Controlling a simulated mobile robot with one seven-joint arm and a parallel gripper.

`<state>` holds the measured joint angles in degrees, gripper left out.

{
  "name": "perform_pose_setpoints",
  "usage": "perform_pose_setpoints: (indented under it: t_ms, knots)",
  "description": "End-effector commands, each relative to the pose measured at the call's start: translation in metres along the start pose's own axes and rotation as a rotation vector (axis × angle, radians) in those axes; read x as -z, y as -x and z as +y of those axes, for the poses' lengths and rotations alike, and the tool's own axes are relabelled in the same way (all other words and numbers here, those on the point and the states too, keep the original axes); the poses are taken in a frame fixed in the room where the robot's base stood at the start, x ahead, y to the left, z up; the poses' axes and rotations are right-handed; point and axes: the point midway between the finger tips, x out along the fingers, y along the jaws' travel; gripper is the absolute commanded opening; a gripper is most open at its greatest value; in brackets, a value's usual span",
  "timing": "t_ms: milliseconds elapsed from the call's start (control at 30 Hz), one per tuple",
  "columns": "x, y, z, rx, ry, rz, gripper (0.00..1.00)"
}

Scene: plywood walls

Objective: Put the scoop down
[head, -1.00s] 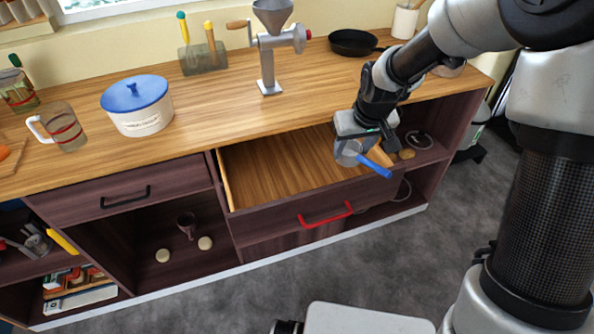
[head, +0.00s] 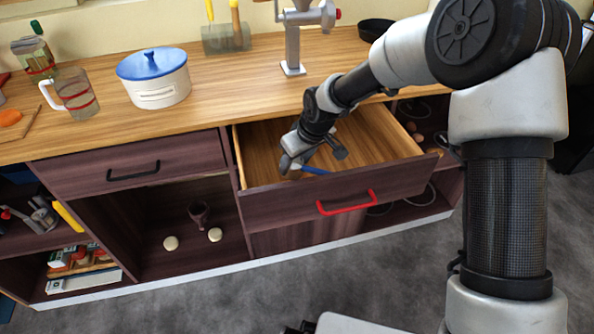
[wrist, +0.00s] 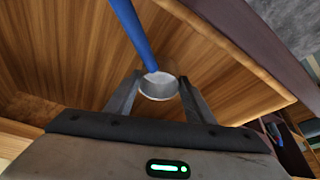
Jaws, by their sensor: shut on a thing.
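The scoop (wrist: 159,87) has a grey metal cup and a blue handle (wrist: 132,32). My gripper (wrist: 160,92) is shut on the cup, with one finger on each side of it, in the wrist view. In the head view my gripper (head: 292,168) is in the open drawer's space, and the blue handle (head: 316,171) points right from it. The drawer (head: 262,142) has a bare wooden floor and a red pull (head: 346,203). I cannot tell whether the scoop touches the drawer floor.
The drawer's front panel (head: 290,212) and side walls surround my gripper. On the counter stand a white pot with a blue lid (head: 158,92), a glass mug (head: 75,98) and a metal grinder (head: 292,45). The drawer (head: 120,176) at left is closed.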

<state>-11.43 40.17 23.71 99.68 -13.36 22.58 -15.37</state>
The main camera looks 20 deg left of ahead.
Motion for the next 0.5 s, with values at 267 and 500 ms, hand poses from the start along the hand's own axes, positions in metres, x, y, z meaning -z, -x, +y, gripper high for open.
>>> perform_pose_setpoints:
  t_ms: [267, 500]
  knots:
    - [-0.014, -0.032, 0.000, 0.000, 0.000, -0.001, 0.25]
    - [-0.014, -0.032, 0.000, 0.000, -0.001, 0.000, 0.25]
